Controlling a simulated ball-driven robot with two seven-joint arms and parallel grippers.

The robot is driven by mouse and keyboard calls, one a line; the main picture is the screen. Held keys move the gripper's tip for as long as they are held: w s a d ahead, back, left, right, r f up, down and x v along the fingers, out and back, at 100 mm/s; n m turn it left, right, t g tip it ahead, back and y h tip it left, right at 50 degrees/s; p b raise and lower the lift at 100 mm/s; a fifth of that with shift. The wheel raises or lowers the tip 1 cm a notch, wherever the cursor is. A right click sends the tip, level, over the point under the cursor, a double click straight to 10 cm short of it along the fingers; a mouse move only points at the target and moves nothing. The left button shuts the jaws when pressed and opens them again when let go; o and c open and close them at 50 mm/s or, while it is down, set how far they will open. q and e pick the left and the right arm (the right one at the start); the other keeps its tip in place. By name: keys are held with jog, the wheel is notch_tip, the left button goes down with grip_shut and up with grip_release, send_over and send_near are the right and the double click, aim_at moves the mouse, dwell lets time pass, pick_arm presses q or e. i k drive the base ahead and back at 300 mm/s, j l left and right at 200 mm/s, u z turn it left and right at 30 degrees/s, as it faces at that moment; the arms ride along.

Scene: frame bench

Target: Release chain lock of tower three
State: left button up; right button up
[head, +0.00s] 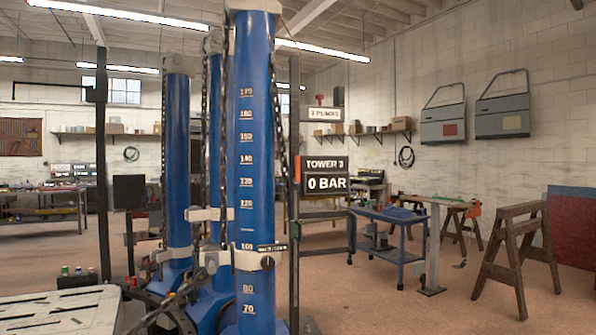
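A tall blue tower (258,190) with a white number scale stands closest to me. A dark chain (279,110) hangs along the tower's right side. A heavier chain (170,303) slants from the collar's left end down to the lower left. I cannot tell whether the chain is locked. Neither gripper shows.
More blue towers (177,160) stand behind and left. A pale slotted table (60,312) fills the lower left corner. A blue cart (390,232), a wooden sawhorse (512,250) and a red panel (572,235) stand to the right. The floor between them is open.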

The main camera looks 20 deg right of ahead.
aim_at(297, 180)
jog(key=i+l, duration=0.15)
jog(key=i, duration=0.35)
jog(key=i+l+u, duration=0.1)
jog(key=i, duration=0.45)
jog(key=i+l+u, duration=0.1)
jog(key=i, duration=0.4)
jog(key=i+l, duration=0.35)
jog(key=i, duration=0.15)
